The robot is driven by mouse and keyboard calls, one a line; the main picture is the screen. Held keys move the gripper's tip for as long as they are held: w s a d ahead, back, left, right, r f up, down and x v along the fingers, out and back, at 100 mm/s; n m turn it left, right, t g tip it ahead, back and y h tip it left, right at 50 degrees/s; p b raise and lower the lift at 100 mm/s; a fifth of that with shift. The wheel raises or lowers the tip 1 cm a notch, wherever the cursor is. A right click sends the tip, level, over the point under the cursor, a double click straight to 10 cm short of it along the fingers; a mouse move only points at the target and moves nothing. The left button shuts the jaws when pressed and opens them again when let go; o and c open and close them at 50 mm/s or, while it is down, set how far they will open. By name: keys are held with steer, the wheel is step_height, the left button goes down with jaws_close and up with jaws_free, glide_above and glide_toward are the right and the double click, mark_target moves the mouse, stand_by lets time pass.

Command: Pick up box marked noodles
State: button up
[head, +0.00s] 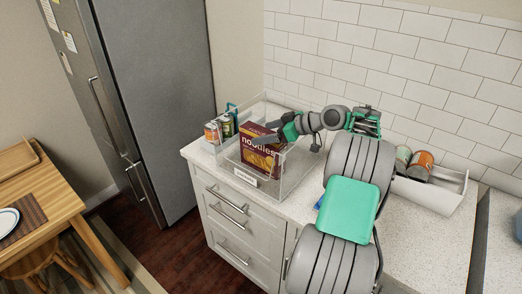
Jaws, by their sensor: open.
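The box marked noodles (258,154) is dark red and yellow. It stands upright in a clear-walled bin (293,176) with a small white label at its front, on the counter. My gripper (272,134) is open at the top of the box, coming in from the right. Its fingers overlap the box's upper right part in the picture. I cannot tell whether they touch the box or stand around it. Part of the box's upper edge is hidden behind the gripper.
Several cans (227,126) stand left of the box. A white tray (440,193) with cans (421,163) lies on the right of the counter (414,222). The tiled wall (335,55) is close behind. A fridge (160,90) stands left, and a wooden table (60,192) is farther left.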

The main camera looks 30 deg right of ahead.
jaws_close()
stand_by(0.8)
